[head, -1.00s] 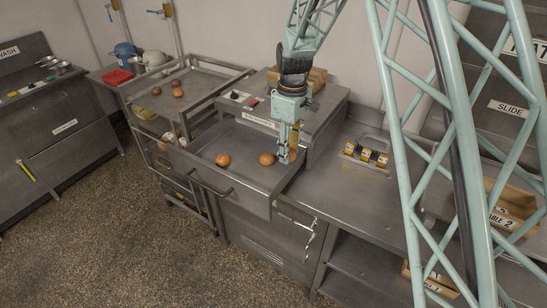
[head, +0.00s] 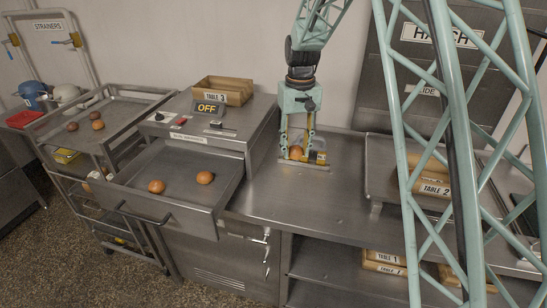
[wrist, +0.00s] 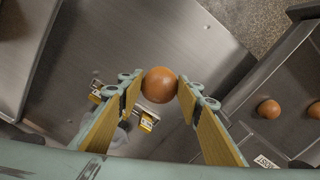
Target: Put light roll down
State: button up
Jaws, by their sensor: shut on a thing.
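My gripper (head: 297,152) is shut on a brown roll (head: 296,153) above the steel counter, right of the open drawer. In the wrist view the roll (wrist: 160,85) sits between the two fingertips, with bare steel beyond it. A small grey holder with yellow-banded pieces (head: 320,157) stands on the counter at the gripper; it also shows partly behind a finger in the wrist view (wrist: 147,122). I cannot tell whether the roll touches the holder or counter. Two other rolls (head: 157,186) (head: 205,177) lie in the drawer (head: 180,205).
A panel box reading OFF (head: 210,107) stands above the drawer, with a TABLE 3 crate (head: 223,91) on top. A trolley (head: 115,105) with several rolls is at left. A tray with a TABLE 2 crate (head: 436,190) stands at right. The front counter (head: 310,205) is clear.

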jog(key=d+m+b, duration=0.2)
jog(key=d+m, duration=0.3)
jog(key=d, duration=0.6)
jog(key=shift+r+m+b, duration=0.2)
jog(key=shift+m+b, duration=0.1)
jog(key=shift+b, duration=0.05)
